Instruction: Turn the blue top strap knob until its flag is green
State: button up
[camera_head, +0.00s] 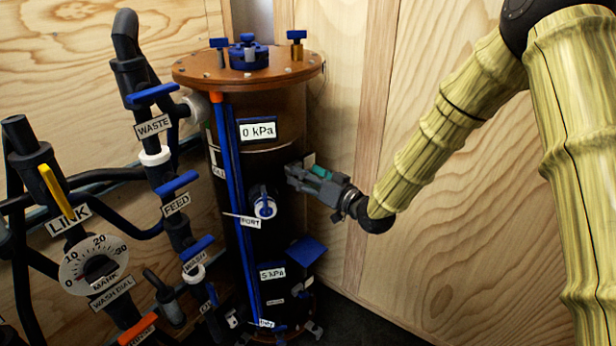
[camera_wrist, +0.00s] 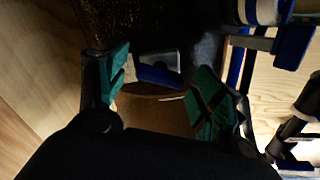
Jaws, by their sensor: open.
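My gripper (camera_head: 298,174) is at the right side of the dark upright tank (camera_head: 285,215), just below its copper-coloured upper band, with its fingers toward the tank. In the wrist view my gripper (camera_wrist: 162,82) is open, with green pads on both fingers. A small blue and grey piece (camera_wrist: 158,72), which looks like the strap knob, lies between and beyond the fingertips. I cannot tell whether a finger touches it. In the head view my gripper hides that place. I cannot make out the knob's flag or its colour.
A round port fitting (camera_head: 264,206) projects left of my gripper, and a blue plate (camera_head: 307,250) sticks out below. Blue knobs (camera_head: 249,55) stand on the tank lid. Pipes with blue valve handles (camera_head: 178,184) crowd the left. Plywood wall (camera_head: 430,225) stands behind.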

jog(key=c, duration=1)
jog(key=shift+n, duration=0.3)
jog(key=shift+n+b, duration=0.95)
jog(key=shift+n, duration=1.55)
jog(key=o, duration=1)
jog(key=shift+s+d, duration=0.15)
